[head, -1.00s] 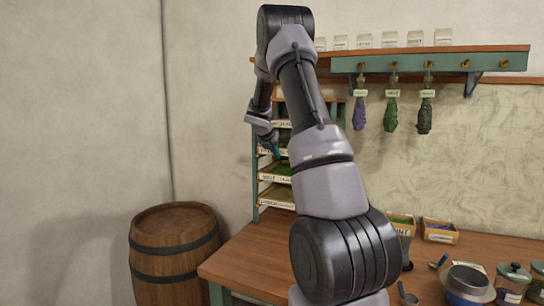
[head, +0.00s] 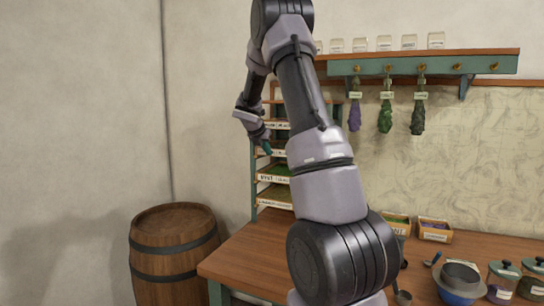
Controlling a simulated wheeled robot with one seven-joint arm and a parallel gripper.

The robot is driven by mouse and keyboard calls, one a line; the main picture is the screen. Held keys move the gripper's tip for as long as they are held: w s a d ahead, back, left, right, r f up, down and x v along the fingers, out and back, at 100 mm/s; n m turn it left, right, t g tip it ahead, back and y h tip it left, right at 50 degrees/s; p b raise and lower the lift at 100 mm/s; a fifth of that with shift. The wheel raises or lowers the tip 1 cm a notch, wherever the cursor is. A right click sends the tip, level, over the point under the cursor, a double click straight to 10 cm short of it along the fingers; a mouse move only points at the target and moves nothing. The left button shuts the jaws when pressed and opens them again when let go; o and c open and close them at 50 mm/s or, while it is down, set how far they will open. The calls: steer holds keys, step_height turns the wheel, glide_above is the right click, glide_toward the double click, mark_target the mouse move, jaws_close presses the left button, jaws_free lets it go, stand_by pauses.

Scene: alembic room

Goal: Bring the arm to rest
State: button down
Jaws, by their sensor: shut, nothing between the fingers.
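My gripper (head: 266,147) hangs at the end of my raised, folded arm, left of the arm's main links. It is small in the view, in front of the drying rack, with its teal fingertips together and nothing held. It is above the level of the table top and clear of it. I cannot tell the gap between it and the rack. My arm covers the middle of the view and hides part of the rack, shelf and table.
A rack of labelled trays (head: 272,204) stands on the wooden table (head: 250,262). A barrel (head: 173,250) is at the left. Herb bundles (head: 385,112) hang under a wall shelf (head: 430,66). Jars (head: 502,283), a blue bowl (head: 459,285) and small boxes (head: 434,231) are at the right.

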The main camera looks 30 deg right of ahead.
steer(key=s+a+r+m+y, duration=0.2)
steer(key=s+a+r+m, duration=0.6)
steer(key=s, duration=0.4)
steer(key=s+a+m+y, duration=0.2)
steer(key=s+a+m, duration=0.3)
steer(key=s+m, duration=0.2)
steer(key=s+a+r+m+t+y, duration=0.1)
steer(key=s+a+m+y, duration=0.1)
steer(key=s+a+m, duration=0.4)
steer(key=s+a+r+m+y, duration=0.1)
steer(key=s+a+m+y, duration=0.2)
steer(key=s, duration=1.1)
steer(key=a+m, duration=0.3)
steer(key=m, duration=0.2)
steer(key=shift+s+m+t, duration=0.3)
steer(key=shift+s, duration=0.1)
steer(key=shift+r, duration=0.1)
